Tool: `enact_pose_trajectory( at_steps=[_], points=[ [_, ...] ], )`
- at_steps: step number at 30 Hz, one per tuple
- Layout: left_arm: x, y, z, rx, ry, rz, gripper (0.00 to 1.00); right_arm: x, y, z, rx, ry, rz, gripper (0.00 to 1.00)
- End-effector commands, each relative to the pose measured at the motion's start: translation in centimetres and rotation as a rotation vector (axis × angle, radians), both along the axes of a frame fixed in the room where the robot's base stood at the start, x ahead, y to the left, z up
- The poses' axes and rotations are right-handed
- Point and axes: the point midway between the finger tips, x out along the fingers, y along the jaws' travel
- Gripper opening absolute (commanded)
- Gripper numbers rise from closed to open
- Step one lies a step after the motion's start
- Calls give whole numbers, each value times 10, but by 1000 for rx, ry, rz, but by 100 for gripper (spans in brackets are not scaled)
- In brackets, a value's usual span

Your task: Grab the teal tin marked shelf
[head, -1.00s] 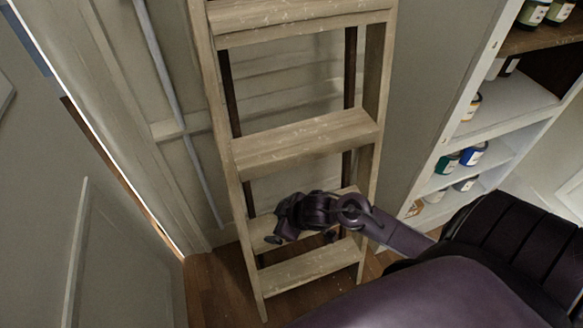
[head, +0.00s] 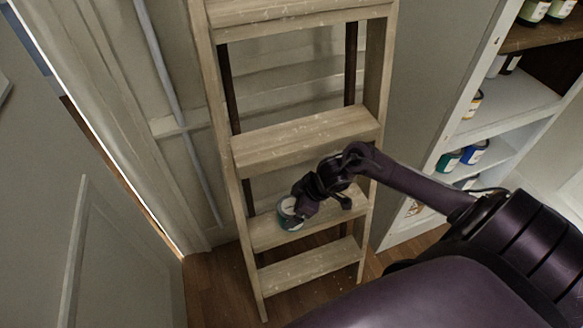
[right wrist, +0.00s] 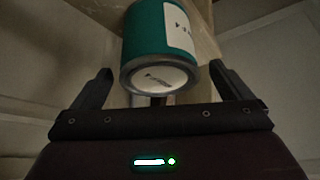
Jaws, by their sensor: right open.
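A teal tin (head: 288,215) with a pale top stands near the left end of a low ladder shelf (head: 335,212). My right gripper (head: 301,209) is beside and above it, pointing down and left, and hides part of it. In the right wrist view the tin (right wrist: 155,38) shows its teal side, part of a white label with dark lettering, and a pale lid with a dark mark. The open fingers of my right gripper (right wrist: 161,68) lie to the left and right of the tin, with visible gaps. My left gripper is out of view.
Wooden ladder shelves (head: 305,138) rise above and another (head: 310,264) lies below. A white shelf unit (head: 500,110) at the right holds several tins, including a green one (head: 447,160) and a blue one (head: 474,152). A wall and a pole stand behind.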

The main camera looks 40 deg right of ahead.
Motion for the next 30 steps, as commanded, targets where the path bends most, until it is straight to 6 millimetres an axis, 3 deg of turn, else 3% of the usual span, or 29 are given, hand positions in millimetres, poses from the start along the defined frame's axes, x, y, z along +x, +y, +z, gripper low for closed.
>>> enact_pose_trajectory(
  at_steps=[4,12,27,30],
  points=[
    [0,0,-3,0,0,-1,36,6,4,-14,-1,-1,-2,98],
    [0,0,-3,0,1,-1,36,7,5,-16,-2,-1,0,97],
    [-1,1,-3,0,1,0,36,7,5,-16,-2,-1,0,31],
    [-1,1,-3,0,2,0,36,8,5,-15,-2,-4,-1,31]
  ],
)
